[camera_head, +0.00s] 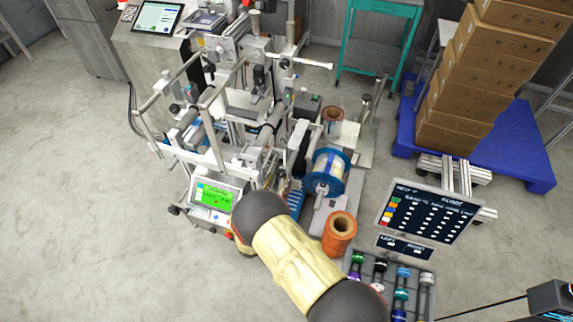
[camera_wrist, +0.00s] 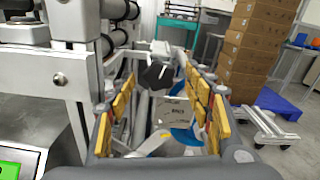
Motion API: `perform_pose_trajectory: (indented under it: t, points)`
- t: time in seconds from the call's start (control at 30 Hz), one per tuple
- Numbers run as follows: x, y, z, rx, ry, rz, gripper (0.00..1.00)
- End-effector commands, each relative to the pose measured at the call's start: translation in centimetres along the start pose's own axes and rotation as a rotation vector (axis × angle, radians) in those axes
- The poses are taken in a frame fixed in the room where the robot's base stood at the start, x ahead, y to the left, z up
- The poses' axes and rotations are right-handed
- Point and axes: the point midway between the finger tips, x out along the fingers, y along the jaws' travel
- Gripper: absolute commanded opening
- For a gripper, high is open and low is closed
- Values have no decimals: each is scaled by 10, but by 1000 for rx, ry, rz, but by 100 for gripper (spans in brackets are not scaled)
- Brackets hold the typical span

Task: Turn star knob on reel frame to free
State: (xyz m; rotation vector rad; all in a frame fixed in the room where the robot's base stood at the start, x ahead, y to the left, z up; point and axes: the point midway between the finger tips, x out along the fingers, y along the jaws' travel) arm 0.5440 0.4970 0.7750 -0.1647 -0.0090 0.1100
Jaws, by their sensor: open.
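The black star knob (camera_wrist: 158,75) shows in the wrist view, ahead of and between the fingers of my gripper (camera_wrist: 155,65). My gripper is open, with yellow pads on both fingers, and holds nothing. A pale plate (camera_wrist: 172,112) with small dark lettering lies below the knob; I cannot read it surely. In the head view the reel frame holds a blue-flanged reel (camera_head: 327,173) with pale film. My arm hides the gripper there, and I cannot make out the knob. Whether any finger touches the knob is unclear.
A metal upright (camera_wrist: 75,70) stands close to the left finger. A green-lit control screen (camera_head: 213,196) is beside my arm. Stacked cartons (camera_head: 472,85) are farther back.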

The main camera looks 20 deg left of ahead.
Motion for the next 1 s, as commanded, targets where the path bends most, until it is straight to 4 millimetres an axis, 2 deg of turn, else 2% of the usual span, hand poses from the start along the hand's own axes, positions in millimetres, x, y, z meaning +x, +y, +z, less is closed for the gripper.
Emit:
perform_pose_trajectory:
  t: [0.2,0.37,0.8,1.0]
  points:
    - [0,0,0,213,0,1,51]
    - [5,0,0,252,0,0,51]
    - [66,0,-2,250,0,-1,51]
    - [78,0,-1,249,1,1,51]
